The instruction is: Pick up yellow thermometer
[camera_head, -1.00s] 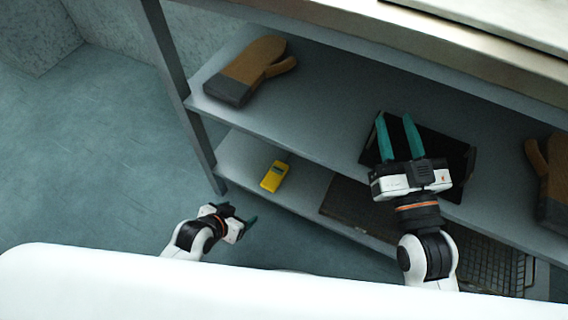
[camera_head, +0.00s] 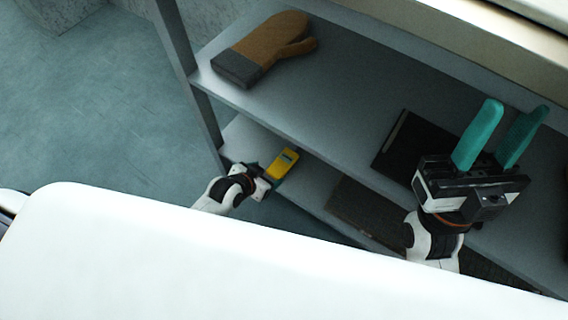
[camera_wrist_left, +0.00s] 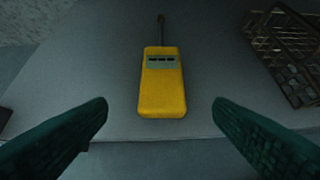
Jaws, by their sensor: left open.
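The yellow thermometer (camera_head: 284,162) lies on the lower shelf (camera_head: 238,137), near its left end. In the left wrist view the thermometer (camera_wrist_left: 162,85) lies flat, with a grey display and a dark probe pointing away. My left gripper (camera_head: 272,174) is at the shelf's front edge, just in front of the thermometer. In the left wrist view its green fingers (camera_wrist_left: 160,118) are spread wide, one on each side of the thermometer's near end and apart from it. My right gripper (camera_head: 498,135) is open and empty above the upper shelf.
A brown oven mitt (camera_head: 265,48) and a black flat tray (camera_head: 412,145) lie on the upper shelf. A dark mesh piece (camera_head: 365,208) lies right of the thermometer on the lower shelf; a wire basket (camera_wrist_left: 288,52) shows in the wrist view. A shelf post (camera_head: 190,75) stands at the left.

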